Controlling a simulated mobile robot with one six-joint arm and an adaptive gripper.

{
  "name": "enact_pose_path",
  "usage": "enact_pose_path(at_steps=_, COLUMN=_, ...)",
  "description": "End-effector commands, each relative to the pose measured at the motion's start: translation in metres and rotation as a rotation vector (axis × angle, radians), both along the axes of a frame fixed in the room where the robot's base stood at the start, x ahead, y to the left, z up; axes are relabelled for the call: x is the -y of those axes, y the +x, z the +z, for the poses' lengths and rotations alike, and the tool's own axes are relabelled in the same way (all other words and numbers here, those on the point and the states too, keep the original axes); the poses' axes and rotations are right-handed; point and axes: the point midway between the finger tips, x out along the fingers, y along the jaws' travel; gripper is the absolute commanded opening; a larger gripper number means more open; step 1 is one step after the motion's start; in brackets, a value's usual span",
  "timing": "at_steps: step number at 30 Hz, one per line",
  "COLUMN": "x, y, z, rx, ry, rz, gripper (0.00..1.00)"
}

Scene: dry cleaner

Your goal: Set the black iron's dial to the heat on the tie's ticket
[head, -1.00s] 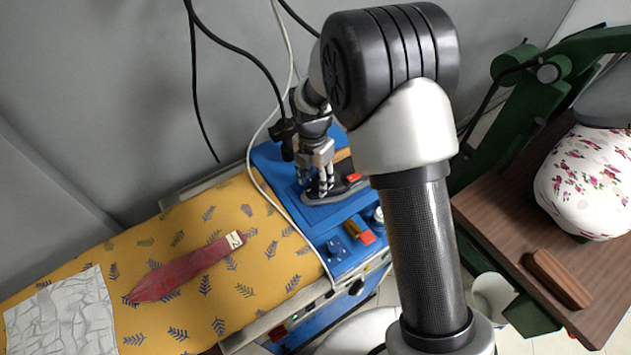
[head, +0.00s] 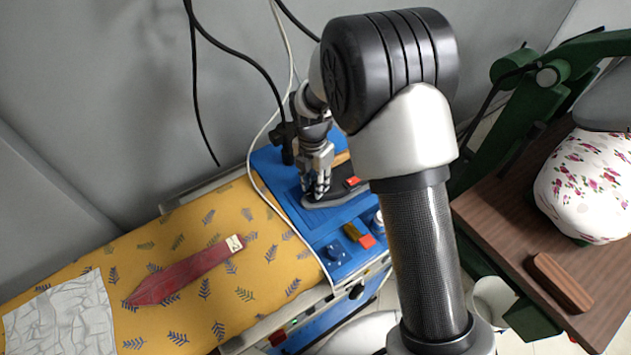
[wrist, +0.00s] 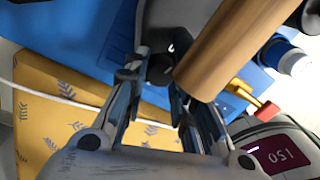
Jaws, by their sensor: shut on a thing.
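The black iron (head: 330,198) stands on the blue end of the ironing table. Its tan wooden handle (wrist: 232,45) crosses the wrist view. The dial's marks are mostly hidden. The dark red tie (head: 185,277) lies on the yellow cover, with a pale ticket (head: 235,243) at its narrow end. The ticket's writing is too small to read.
A white cord (head: 283,222) runs along the table. Crumpled pale cloth (head: 62,318) lies at left. A green press with a floral pad (head: 590,185) stands at right.

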Motion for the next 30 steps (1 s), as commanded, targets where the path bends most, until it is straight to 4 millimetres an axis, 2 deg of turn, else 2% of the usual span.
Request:
enact_pose_path(at_steps=11, x=0.0005, y=-0.0004, z=0.0, rx=-0.003, ry=-0.001, rz=-0.058, gripper=0.01)
enact_pose_path(at_steps=30, x=0.0002, y=0.0011, z=0.0002, rx=-0.002, ry=-0.001, rz=-0.52, gripper=0.01)
